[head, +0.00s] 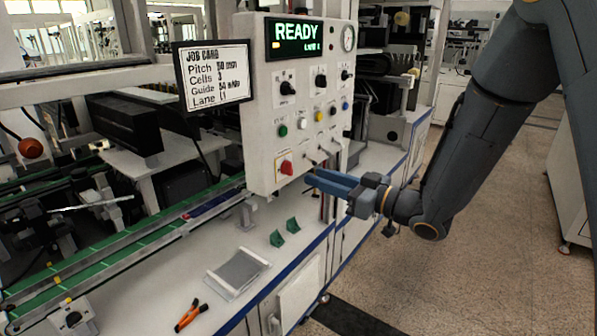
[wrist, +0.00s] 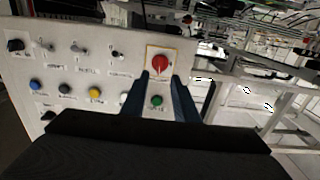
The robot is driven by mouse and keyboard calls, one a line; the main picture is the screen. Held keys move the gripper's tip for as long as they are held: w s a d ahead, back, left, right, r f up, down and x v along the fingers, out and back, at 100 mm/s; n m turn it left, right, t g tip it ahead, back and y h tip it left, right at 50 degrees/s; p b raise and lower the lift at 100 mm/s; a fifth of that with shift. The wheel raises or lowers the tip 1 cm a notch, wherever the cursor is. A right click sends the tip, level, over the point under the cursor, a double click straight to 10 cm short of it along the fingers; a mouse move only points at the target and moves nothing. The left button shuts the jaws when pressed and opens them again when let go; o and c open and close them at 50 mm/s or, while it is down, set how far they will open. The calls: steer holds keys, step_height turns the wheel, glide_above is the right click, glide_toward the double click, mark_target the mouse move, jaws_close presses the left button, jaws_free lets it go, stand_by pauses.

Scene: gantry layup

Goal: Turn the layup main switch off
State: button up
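The main switch is a red rotary knob (head: 286,167) on a yellow-edged plate at the lower left of the white control panel (head: 262,120). In the wrist view the red knob (wrist: 160,64) shows just beyond and between my fingertips. My gripper (head: 311,178) has its two blue fingers apart, with nothing held. In the head view it is right of the knob, in front of the panel's lower part, with a gap between them. In the wrist view the fingers (wrist: 160,82) flank the green button (wrist: 156,100). The knob's exact pointer direction is too small to tell.
The panel carries a READY display (head: 294,38), a gauge (head: 348,38), black selector knobs, coloured buttons and small toggles near my fingers. A job card (head: 214,75) hangs at its left. Below are green brackets (head: 277,238), a clear tray (head: 238,272) and orange-handled pliers (head: 190,316).

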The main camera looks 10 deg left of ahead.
mark_target(292, 169)
steer(key=p+x, duration=0.1)
steer(key=x, duration=0.6)
steer(key=shift+p, duration=0.3)
jaws_close()
